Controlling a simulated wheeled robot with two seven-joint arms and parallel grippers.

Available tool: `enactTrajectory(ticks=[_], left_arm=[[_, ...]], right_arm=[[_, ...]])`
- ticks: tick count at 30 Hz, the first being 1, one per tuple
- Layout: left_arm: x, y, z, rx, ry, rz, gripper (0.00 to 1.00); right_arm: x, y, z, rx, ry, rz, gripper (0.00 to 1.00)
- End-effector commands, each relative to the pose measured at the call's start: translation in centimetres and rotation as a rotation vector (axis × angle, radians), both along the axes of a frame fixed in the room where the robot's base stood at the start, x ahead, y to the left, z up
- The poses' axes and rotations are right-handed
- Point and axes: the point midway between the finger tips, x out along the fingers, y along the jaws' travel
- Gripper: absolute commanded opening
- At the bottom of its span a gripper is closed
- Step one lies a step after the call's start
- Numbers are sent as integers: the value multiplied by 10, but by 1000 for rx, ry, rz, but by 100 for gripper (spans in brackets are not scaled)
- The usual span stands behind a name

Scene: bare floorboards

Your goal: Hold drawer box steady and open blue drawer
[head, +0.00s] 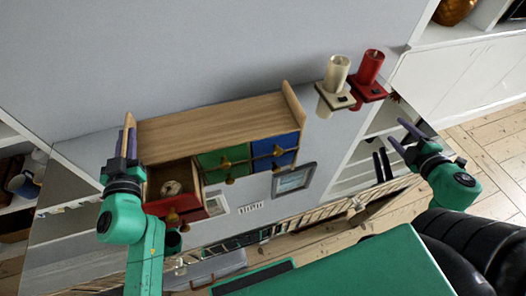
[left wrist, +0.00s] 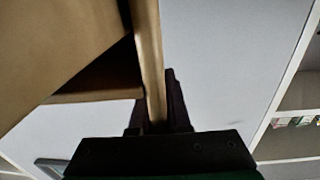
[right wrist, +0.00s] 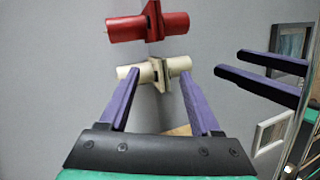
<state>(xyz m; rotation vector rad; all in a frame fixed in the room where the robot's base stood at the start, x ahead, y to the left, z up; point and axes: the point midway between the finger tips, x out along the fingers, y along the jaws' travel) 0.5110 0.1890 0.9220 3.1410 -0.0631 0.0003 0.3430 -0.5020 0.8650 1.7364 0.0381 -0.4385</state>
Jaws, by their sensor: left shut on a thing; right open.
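The wooden drawer box (head: 205,124) hangs on the wall in the head view. Its blue drawer (head: 284,155) is at the right end of the front and looks shut, with gold knobs. A green drawer (head: 210,162) beside it also looks shut. A red drawer (head: 190,214) at the lower left stands pulled out, with a round thing inside. My left gripper (head: 127,135) is shut on the box's left side panel; the left wrist view shows that panel (left wrist: 150,60) between the fingers. My right gripper (head: 397,131) is open and empty, well right of the box.
A framed picture (head: 294,180) is below the blue drawer. White shelving (head: 455,70) stands at the right. Purple fingers at the right wrist view's right edge look like a reflection.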

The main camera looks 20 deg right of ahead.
Motion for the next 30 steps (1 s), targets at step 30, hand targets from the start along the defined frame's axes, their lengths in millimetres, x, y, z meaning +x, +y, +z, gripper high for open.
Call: enactTrajectory(ticks=[30], left_arm=[[0, 0, 0, 0, 0, 2, 0]], right_arm=[[49, 328, -16, -245, -254, 1021, 64]])
